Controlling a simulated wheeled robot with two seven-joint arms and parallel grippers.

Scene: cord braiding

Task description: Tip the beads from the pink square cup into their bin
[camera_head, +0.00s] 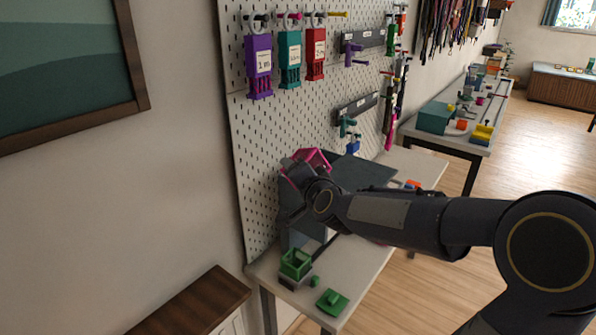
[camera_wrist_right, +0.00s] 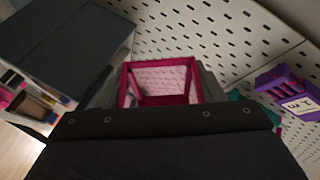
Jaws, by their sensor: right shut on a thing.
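The pink square cup (camera_head: 314,156) is held up near the pegboard, above the bench. My right gripper (camera_head: 298,174) is shut on it, and my wrist hides part of it in the head view. In the right wrist view the cup (camera_wrist_right: 127,88) sits between the dark fingers, with its square rim showing. A pale pink, patterned area shows inside the rim. I cannot make out beads there. I cannot tell which container is the beads' bin. My left gripper is in neither view.
A dark grey-topped unit (camera_head: 360,172) stands behind my forearm on the bench (camera_head: 425,162). A green square cup (camera_head: 296,263) and a green lid (camera_head: 332,302) are at the near end. The pegboard (camera_head: 262,150) rises close behind, with purple (camera_head: 258,65), teal and red holders above.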

